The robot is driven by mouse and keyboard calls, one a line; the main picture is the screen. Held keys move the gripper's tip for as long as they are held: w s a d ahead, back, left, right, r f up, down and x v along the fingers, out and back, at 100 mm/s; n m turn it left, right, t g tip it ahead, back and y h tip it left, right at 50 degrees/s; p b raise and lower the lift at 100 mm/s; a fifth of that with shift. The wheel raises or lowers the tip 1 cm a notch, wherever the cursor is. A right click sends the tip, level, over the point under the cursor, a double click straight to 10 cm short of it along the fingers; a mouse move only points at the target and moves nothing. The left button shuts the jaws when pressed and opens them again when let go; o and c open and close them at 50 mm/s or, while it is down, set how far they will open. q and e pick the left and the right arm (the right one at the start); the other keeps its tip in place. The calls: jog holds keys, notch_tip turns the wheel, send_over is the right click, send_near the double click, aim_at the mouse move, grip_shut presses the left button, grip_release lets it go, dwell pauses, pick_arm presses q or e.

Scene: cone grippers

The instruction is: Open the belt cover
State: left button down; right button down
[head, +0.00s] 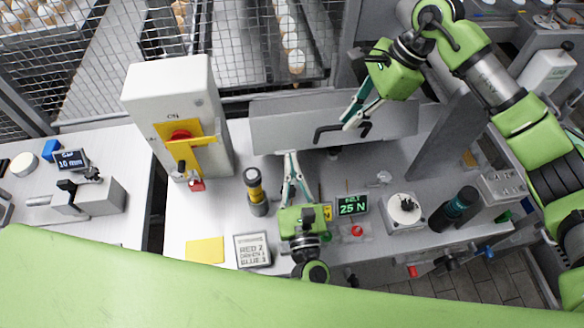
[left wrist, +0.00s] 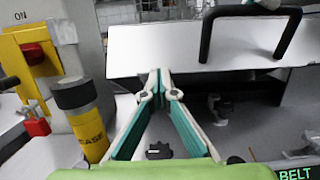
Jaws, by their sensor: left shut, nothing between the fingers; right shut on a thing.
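The belt cover (head: 285,122) is a long pale grey panel across the back of the bench, with a black bar handle (head: 326,129) on its face. My right gripper (head: 351,126) reaches down from the upper right and is shut on the right part of this handle. My left gripper (head: 288,154) is shut and empty, its tips by the cover's lower edge. In the left wrist view the cover (left wrist: 150,50) stands behind my left fingertips (left wrist: 160,75), and the black handle (left wrist: 250,22) shows at upper right. What lies behind the cover is mostly hidden.
A white cabinet with a red switch (head: 180,136) and yellow plate stands left. A yellow-black grease tube (head: 256,190) stands beside my left gripper. A belt display (head: 352,205), a white round-topped device (head: 404,209) and a dark cylinder (head: 452,209) occupy the right.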

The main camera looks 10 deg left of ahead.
pick_arm(q)
jog(key=shift+r, duration=0.5)
pick_arm(e)
jog(key=shift+w, duration=0.3)
pick_arm(q)
jog(key=shift+w, duration=0.1)
pick_arm(e)
jog(key=c, duration=2.1)
grip_release()
jog(key=shift+a, duration=0.1)
jog(key=shift+c, duration=0.2)
pick_arm(q)
jog(key=shift+w+a+f, duration=0.1)
jog(key=shift+w+a, duration=0.1)
pick_arm(e)
jog(key=shift+a+f, duration=0.1)
pick_arm(q)
jog(key=shift+s, duration=0.1)
